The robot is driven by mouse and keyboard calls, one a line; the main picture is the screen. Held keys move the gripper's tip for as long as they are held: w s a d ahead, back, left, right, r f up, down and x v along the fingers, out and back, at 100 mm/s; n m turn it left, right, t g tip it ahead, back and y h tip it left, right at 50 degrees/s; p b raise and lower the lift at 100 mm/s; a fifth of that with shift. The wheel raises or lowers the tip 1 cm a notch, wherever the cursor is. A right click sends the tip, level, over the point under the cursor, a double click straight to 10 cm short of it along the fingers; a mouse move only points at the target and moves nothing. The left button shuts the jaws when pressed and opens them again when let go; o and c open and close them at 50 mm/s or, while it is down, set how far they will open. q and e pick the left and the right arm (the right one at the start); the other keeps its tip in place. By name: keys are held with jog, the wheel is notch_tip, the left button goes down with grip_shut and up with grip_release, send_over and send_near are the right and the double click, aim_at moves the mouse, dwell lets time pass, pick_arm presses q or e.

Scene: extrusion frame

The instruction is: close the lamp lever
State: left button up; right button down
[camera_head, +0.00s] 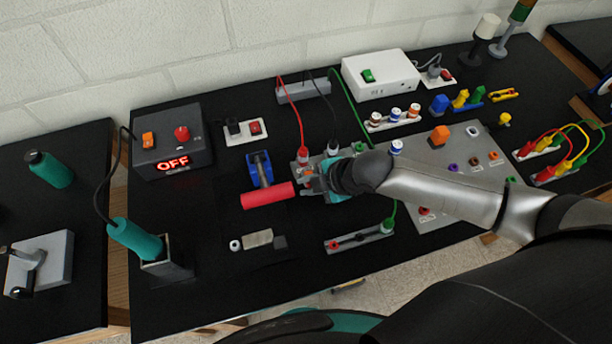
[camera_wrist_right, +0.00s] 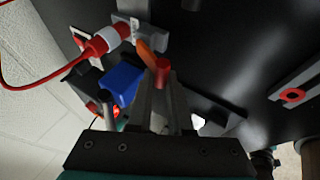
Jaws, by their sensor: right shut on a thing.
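The lever has a blue base (camera_head: 259,163) and a red cylindrical handle (camera_head: 268,195), which lies low on the near side of the base. My right gripper (camera_head: 304,183) is at the right end of the handle. In the right wrist view, the gripper (camera_wrist_right: 162,88) is shut with the red handle end (camera_wrist_right: 162,68) at its fingertips. The blue base (camera_wrist_right: 121,82) is left of the fingers there. The hold itself is partly hidden by the fingers. My left gripper is not in view.
A grey block with a red plug (camera_head: 303,157) and an orange part stands just behind the right gripper. A dark box (camera_head: 172,142) reading OFF is at the back left. A grey terminal strip (camera_head: 360,240) lies nearer, to the right.

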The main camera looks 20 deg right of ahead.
jog(key=shift+s+d+f+t, duration=0.2)
jog(key=shift+s+f+t, duration=0.1)
jog(key=shift+f+t, duration=0.4)
jog(key=shift+s+f+n+t+b, duration=0.1)
jog(key=shift+f+n+t+b, duration=0.25)
jog(key=shift+t+b, duration=0.4)
jog(key=shift+f+t+b, duration=0.3)
jog(key=shift+t+b, duration=0.35)
jog(key=shift+b, duration=0.15)
jog(key=shift+d+n+t+y+b, duration=0.1)
jog(key=shift+n+t+y+b, duration=0.2)
jog(key=shift+t+b, duration=0.2)
jog(key=c, duration=0.8)
grip_release()
jog(key=shift+w, duration=0.2)
jog(key=shift+c, duration=0.2)
